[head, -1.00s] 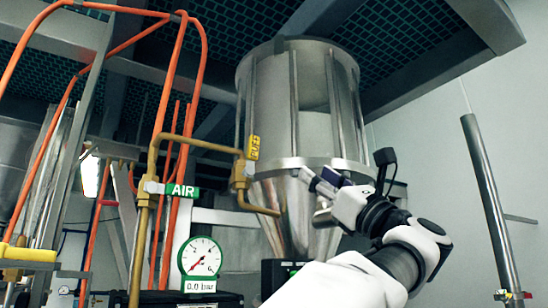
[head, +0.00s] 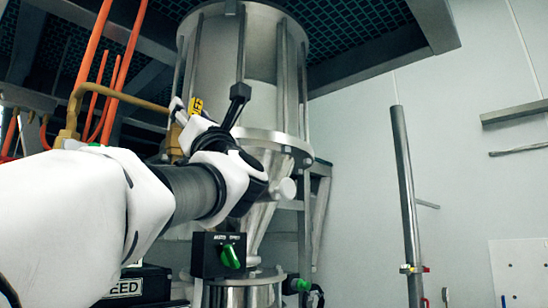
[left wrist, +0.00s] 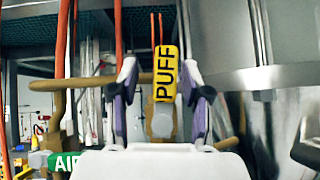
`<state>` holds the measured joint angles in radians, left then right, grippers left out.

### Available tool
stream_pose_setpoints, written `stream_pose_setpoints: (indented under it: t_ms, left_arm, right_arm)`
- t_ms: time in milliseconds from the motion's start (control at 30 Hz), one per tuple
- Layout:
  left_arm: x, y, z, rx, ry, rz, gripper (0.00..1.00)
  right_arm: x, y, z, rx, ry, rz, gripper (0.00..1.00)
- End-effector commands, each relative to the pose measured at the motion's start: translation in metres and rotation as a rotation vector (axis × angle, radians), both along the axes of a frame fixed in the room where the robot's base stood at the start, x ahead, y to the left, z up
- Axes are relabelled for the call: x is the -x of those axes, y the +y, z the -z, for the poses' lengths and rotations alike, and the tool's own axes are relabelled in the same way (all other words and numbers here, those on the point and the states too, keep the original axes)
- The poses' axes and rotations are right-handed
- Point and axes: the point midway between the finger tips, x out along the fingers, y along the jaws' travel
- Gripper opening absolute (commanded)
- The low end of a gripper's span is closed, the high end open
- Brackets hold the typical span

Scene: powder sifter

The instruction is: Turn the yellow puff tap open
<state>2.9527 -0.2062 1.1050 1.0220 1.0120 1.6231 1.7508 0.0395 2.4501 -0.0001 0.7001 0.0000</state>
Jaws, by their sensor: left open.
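The yellow tap handle marked PUFF (left wrist: 165,73) stands upright in the left wrist view. A grey metal part (left wrist: 162,121) is just below it. In the head view only a small piece of the handle (head: 196,105) shows behind my left gripper (head: 178,106). In the left wrist view my left gripper (left wrist: 160,72) is open, with one finger on each side of the handle. A gap shows between the fingers and the handle. I cannot tell how deep the handle sits between them. My right gripper is in neither view.
A steel hopper (head: 270,85) stands close behind the tap. A black box with a green knob (head: 230,257) is below. Brass pipe (head: 130,100) and orange pipes (head: 98,45) are at left. The green AIR label (left wrist: 63,163) is lower left. A steel post (head: 405,190) stands at right.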

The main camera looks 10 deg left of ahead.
Motion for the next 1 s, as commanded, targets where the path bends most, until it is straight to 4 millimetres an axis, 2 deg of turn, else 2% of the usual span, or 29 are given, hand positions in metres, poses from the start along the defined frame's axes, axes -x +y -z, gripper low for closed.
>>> stream_pose_setpoints:
  t_ms: [33,133,500,533,633,667,833,1000]
  left_arm:
    - [-0.002,0.002,-0.014,-0.001,0.002,-0.002,0.48]
    - [-0.004,0.006,-0.015,-0.002,0.001,0.000,0.48]
    - [-0.006,0.009,-0.011,-0.002,-0.002,0.001,0.48]
    - [-0.006,0.009,-0.011,-0.002,-0.002,0.001,0.41]
    - [-0.006,0.009,-0.011,-0.002,-0.002,0.001,0.05]
    - [-0.006,0.009,-0.011,-0.002,-0.002,0.001,0.00]
    - [-0.006,0.009,-0.011,-0.001,-0.003,0.001,0.00]
    - [-0.003,0.010,-0.006,0.032,-0.063,0.001,0.00]
  right_arm:
    - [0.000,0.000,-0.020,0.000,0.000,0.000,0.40]
    - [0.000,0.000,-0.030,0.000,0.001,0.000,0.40]
    - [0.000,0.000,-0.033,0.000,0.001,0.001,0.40]
    - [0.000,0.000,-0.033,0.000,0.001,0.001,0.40]
    - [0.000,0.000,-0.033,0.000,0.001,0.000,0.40]
    - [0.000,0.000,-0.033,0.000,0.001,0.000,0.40]
    - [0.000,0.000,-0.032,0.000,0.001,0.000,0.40]
    - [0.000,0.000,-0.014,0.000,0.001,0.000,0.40]
